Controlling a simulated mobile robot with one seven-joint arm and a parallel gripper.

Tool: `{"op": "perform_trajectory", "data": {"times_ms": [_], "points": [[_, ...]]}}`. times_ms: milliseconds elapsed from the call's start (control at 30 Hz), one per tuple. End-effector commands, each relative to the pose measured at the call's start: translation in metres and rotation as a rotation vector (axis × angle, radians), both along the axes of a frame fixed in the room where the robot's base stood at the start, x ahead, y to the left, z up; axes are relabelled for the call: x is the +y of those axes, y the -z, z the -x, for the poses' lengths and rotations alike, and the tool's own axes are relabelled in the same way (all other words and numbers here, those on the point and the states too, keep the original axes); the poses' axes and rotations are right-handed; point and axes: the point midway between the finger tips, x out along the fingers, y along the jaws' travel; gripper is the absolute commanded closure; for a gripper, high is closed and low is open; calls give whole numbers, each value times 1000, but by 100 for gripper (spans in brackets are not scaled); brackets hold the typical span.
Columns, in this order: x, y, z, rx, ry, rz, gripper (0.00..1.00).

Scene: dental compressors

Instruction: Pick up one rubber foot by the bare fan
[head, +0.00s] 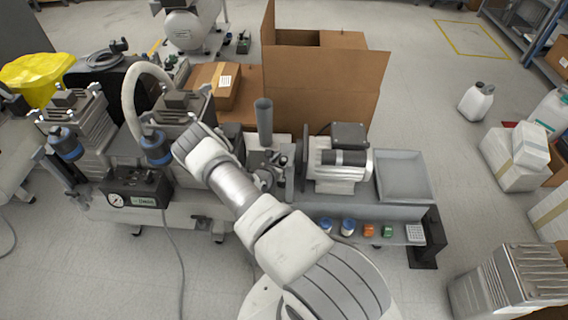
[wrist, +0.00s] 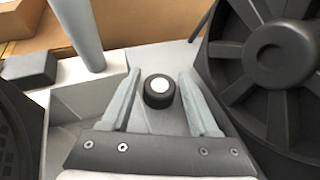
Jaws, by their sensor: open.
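In the wrist view a round black rubber foot (wrist: 153,99) with a white centre sits upright on a grey surface. My gripper (wrist: 159,74) is open, with one pale finger on each side of the foot. Gaps show between the foot and both fingers, so it is not gripped. The bare fan (wrist: 274,55), dark with broad spokes and a round hub, stands close on the right of the gripper. In the head view my arm hides the gripper, and I cannot make out the foot there.
A grey post (wrist: 78,35) and a dark block (wrist: 30,69) stand left of the gripper in the wrist view. In the head view a motor (head: 335,175) and a grey tray (head: 403,158) are to the right on the bench, with an open cardboard box (head: 320,85) behind.

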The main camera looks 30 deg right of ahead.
Motion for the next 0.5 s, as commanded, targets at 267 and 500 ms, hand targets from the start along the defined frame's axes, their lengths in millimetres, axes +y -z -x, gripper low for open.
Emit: {"op": "perform_trajectory", "data": {"times_ms": [267, 500], "points": [[0, -1, 0, 0, 0, 0, 60], [0, -1, 0, 0, 0, 0, 100]]}}
